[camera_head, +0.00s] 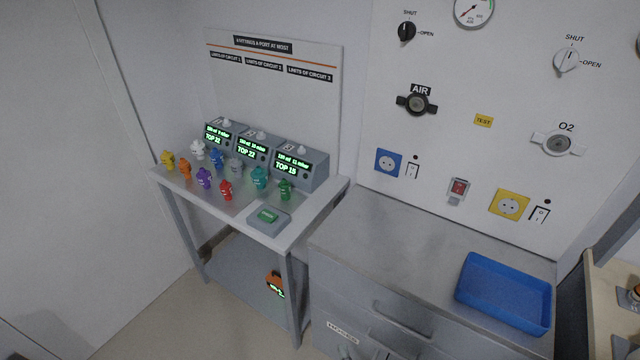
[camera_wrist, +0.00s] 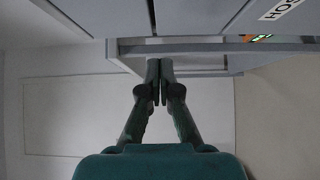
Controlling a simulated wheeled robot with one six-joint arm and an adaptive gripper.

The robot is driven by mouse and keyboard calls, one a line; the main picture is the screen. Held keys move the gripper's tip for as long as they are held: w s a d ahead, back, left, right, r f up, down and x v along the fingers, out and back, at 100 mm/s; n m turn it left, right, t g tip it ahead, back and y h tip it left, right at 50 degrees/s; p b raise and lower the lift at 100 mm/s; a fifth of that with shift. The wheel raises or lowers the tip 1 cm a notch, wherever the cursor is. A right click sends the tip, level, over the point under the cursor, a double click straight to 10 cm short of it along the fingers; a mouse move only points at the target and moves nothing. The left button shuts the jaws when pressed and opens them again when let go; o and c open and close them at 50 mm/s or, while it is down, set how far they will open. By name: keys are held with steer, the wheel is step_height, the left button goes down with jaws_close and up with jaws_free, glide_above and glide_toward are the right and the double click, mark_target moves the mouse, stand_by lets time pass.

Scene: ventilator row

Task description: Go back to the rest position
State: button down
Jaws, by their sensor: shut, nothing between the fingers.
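My gripper (camera_wrist: 159,82) shows in the wrist view, its two dark green fingers together at the tips with nothing between them. It points at the side of grey furniture, below a drawer front with a partly visible label (camera_wrist: 279,8). I cannot tell how far the fingertips are from the furniture. The gripper does not show clearly in the head view.
A table (camera_head: 325,206) bears several coloured fittings and three display boxes (camera_head: 300,168). Beside it stands a grey drawer cabinet (camera_head: 390,235) with a blue tray (camera_head: 503,292). Behind is a wall panel (camera_head: 500,85) with knobs and sockets. Bare floor (camera_head: 150,325) lies front left.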

steer(key=s+d+r+m, duration=0.3)
steer(key=s, duration=0.4)
steer(key=s+d+r+m+g+h, duration=0.1)
steer(key=s+d+r+m, duration=0.1)
steer(key=s+m, duration=0.35)
steer(key=s+d+r+m, duration=0.1)
steer(key=s+d+r, duration=0.2)
steer(key=s, duration=0.6)
steer(key=s+d+r+m+g+h, duration=0.1)
steer(key=s+r+m+g, duration=0.1)
steer(key=s+r+m, duration=0.8)
step_height(320, 180, up, 6)
steer(key=s, duration=0.2)
steer(key=shift+s+d+r+h, duration=0.2)
steer(key=shift+s+d+h, duration=0.1)
steer(key=shift+d+h, duration=0.1)
